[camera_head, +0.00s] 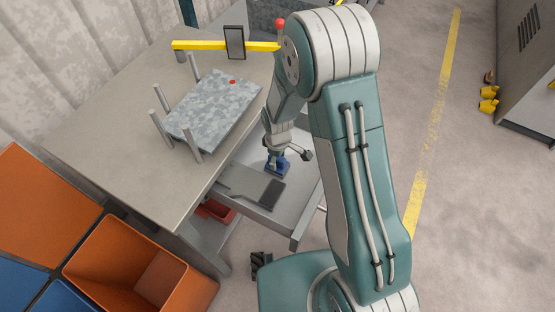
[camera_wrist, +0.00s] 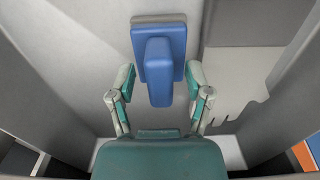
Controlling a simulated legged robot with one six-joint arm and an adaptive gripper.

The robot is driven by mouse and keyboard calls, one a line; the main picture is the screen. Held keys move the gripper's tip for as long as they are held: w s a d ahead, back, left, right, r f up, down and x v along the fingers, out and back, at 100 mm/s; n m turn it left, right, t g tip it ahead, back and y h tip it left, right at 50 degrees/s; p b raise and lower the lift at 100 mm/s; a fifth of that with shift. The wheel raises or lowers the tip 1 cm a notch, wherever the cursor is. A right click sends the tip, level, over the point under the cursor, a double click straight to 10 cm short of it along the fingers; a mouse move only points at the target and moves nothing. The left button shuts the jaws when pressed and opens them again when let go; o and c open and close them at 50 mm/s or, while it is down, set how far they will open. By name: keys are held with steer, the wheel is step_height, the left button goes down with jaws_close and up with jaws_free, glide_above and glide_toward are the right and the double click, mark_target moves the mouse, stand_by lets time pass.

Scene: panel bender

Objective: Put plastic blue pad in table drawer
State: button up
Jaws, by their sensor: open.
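The blue plastic pad (camera_wrist: 158,50) has a flat base and a raised blue handle, and lies in the open table drawer. In the head view the blue pad (camera_head: 277,167) shows only partly, below my gripper (camera_head: 283,153). In the wrist view my gripper (camera_wrist: 160,92) is open, with one finger on each side of the handle's near end and gaps between. The drawer (camera_head: 285,215) is pulled out from under the table (camera_head: 110,120), and its grey floor shows around the pad.
A dark flat piece (camera_head: 270,192) and a grey plate lie in the drawer near the pad. On the table stand a speckled plate (camera_head: 213,110) between upright posts and a yellow bar (camera_head: 205,45). Orange bins (camera_head: 140,270) stand at the lower left.

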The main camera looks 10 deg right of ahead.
steer(key=s+d+r+m+t, duration=0.1)
steer(key=s+d+r+m, duration=0.15)
steer(key=r, duration=1.05)
steer(key=s+d+r+m+t, duration=0.1)
steer(key=s+d+r+m, duration=0.15)
steer(key=r, duration=1.05)
steer(key=s+d+r+m+t, duration=0.1)
steer(key=s+d+r+m, duration=0.1)
steer(key=s, duration=0.5)
steer(key=s+d+r+m+t, duration=0.2)
steer(key=s+d+r+m, duration=0.1)
steer(key=s+r, duration=0.3)
steer(key=shift+s+r+m+t, duration=0.2)
steer(key=shift+s+m+t, duration=0.1)
steer(key=shift+s+m, duration=0.3)
